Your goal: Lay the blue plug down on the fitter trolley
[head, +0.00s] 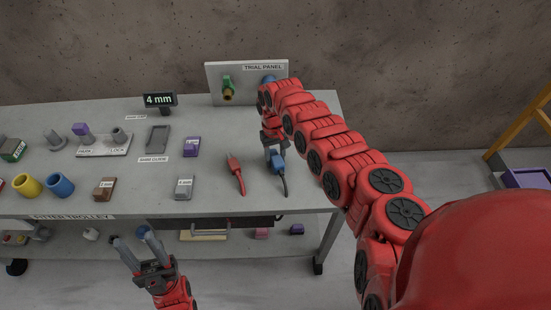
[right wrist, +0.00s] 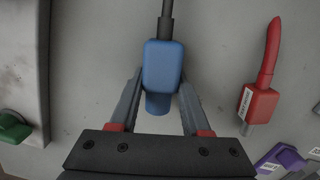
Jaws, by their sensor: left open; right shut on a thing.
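The blue plug (head: 277,160) with its dark cable is over the right part of the fitter trolley's grey top (head: 230,120). My right gripper (head: 273,151) is shut on it from above. In the right wrist view the blue plug (right wrist: 162,65) sits between the two fingers of the right gripper (right wrist: 161,85), its cable pointing up the picture. I cannot tell for sure whether the plug touches the top. My left gripper (head: 143,246) is open and empty, in front of the trolley's front edge.
A red plug (head: 236,172) lies just left of the blue plug; it also shows in the right wrist view (right wrist: 260,102). The trial panel (head: 245,95) with a green fitting (head: 228,87) stands behind. Purple (head: 192,146) and grey (head: 184,188) blocks lie further left. The top's right end looks clear.

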